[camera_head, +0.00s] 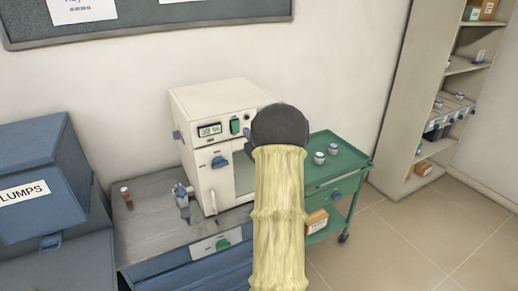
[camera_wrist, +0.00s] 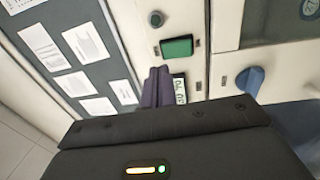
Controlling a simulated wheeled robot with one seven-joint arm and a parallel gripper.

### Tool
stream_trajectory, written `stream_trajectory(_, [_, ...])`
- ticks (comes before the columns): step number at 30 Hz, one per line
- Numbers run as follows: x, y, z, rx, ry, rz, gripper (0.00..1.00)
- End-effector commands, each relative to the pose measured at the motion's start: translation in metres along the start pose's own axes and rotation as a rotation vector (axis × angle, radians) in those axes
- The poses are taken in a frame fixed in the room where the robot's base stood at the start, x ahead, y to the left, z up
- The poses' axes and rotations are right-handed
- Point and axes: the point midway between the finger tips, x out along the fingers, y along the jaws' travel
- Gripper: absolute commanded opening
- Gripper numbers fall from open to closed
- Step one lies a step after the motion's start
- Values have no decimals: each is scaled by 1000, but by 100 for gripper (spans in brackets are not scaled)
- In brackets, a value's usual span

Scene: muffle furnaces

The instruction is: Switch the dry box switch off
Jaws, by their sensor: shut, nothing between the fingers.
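The dry box is a cream cabinet (camera_head: 208,98) on the grey bench, with a small display (camera_head: 209,130) that also shows in the wrist view (camera_wrist: 180,90). A green rectangular switch (camera_head: 235,126) sits right of the display; it also shows in the wrist view (camera_wrist: 176,47). Whether it is on or off I cannot tell. My gripper (camera_wrist: 158,70) is shut and empty, its purple fingers pointing at the panel near the switch and partly covering the display in the wrist view. Whether the fingertips touch the panel is unclear. In the head view my arm hides the cabinet's right side.
A blue knob (camera_head: 219,162) sits below the display. A small bottle (camera_head: 127,197) and a blue-grey item (camera_head: 182,196) stand on the bench (camera_head: 150,228). A blue LUMPS bin (camera_head: 40,165) is at left. A green cart (camera_head: 345,160) with small jars stands at right.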

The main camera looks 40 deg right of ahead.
Motion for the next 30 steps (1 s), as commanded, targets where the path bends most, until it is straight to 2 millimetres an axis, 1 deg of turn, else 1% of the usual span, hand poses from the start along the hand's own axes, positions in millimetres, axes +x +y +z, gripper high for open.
stream_trajectory(1, [-9,-2,-1,0,1,1,0])
stream_trajectory(9, [-55,9,-3,0,3,0,0])
stream_trajectory(13, [-70,13,-3,0,5,1,0])
stream_trajectory(18, [-77,16,-3,1,5,-1,0])
stream_trajectory(25, [-76,16,-4,1,6,-1,0])
stream_trajectory(30, [-78,17,-1,1,0,-1,0])
